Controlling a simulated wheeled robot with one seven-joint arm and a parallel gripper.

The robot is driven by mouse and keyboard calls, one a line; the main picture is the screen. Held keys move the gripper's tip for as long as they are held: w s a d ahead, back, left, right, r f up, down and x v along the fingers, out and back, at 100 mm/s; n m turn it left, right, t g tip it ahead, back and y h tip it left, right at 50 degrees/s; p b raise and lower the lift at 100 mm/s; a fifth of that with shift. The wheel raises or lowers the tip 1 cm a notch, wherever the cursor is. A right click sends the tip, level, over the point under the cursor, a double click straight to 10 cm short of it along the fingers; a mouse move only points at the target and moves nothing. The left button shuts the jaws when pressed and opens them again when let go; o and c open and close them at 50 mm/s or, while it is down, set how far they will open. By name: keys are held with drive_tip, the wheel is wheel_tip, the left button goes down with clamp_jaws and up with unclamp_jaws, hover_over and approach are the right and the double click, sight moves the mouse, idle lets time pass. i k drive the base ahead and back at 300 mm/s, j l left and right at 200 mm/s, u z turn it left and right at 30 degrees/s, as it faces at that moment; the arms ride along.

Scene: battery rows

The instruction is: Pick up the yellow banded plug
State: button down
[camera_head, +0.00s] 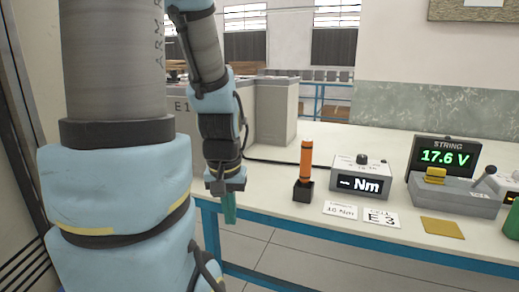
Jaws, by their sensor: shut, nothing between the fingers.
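A small yellow block-like piece (435,175) sits on top of a grey box at the right, below the lit display; it is the only plug-like yellow thing I see, and I cannot make out a band on it. My gripper (229,208) hangs pointing down at the table's front edge, left of the orange-handled tool. Its teal fingers are shut and empty. It is well to the left of the yellow piece and apart from it.
The orange-handled tool (306,160) stands upright in a black holder. A grey "Nm" box (358,178), white cards (382,218), a flat yellow pad (441,227) and a "17.6 V" display (444,157) share the pale table (290,225). A green thing (513,222) is cut off at right.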

sight(436, 176)
drive_tip(key=u, duration=0.4)
drive_tip(key=k+l+u, duration=0.2)
drive_tip(key=l+u, duration=0.3)
drive_tip(key=k+l+u, duration=0.25)
drive_tip(key=u, duration=0.25)
drive_tip(key=k+l+u, duration=0.1)
drive_tip(key=k+l, duration=0.25)
drive_tip(key=k+l+u, duration=0.1)
drive_tip(key=k+l, duration=0.25)
drive_tip(key=k, duration=0.15)
drive_tip(key=k+l+u, duration=0.1)
drive_tip(key=k+l, duration=0.2)
drive_tip(key=k, duration=0.15)
drive_tip(key=k+l+u, duration=0.1)
drive_tip(key=k+l, duration=0.15)
drive_tip(key=k, duration=0.2)
